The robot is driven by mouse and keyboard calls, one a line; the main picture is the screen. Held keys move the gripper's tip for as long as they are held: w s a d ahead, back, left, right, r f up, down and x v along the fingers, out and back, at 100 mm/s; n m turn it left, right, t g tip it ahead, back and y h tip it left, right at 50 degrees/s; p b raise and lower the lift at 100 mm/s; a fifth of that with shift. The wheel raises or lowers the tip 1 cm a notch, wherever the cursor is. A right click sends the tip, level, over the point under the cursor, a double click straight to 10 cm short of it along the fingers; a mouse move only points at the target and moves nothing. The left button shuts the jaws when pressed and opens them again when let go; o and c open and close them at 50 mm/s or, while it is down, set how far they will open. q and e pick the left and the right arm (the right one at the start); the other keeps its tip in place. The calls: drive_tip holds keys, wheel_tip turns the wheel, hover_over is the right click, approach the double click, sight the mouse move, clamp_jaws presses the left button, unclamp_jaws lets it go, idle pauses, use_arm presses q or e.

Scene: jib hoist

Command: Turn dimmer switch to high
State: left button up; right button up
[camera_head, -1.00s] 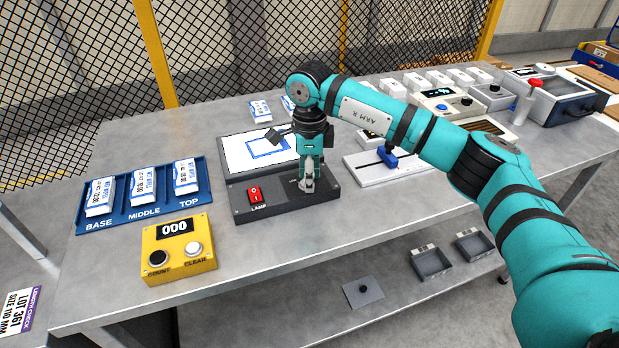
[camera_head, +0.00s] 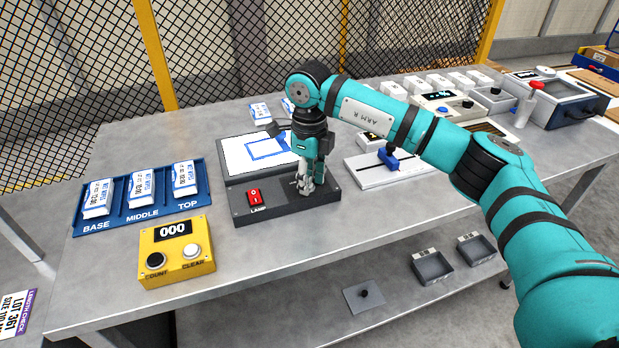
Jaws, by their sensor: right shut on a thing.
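The dark lamp control box (camera_head: 237,211) stands on the bench in front of a light panel (camera_head: 236,158) with a blue square outline. A red rocker switch (camera_head: 254,197) marked LAMP sits on the left of its top face. My right gripper (camera_head: 306,190) points down over the right part of the box and is shut at its top face. The dimmer knob there is hidden by the fingers, so its setting cannot be read. My left gripper is not in view.
A yellow counter box (camera_head: 177,262) reading 000 and a blue three-slot tray (camera_head: 135,216) stand to the left. A white slide fixture with a blue handle (camera_head: 388,158) is close on the right. Bare bench lies in front.

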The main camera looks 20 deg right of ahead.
sight(310, 181)
drive_tip(key=shift+w+r, duration=0.1)
drive_tip(key=shift+r, duration=0.05)
drive_tip(key=o, duration=1.1)
drive_tip(key=shift+o, duration=0.2)
wheel_tip(310, 181, up, 12)
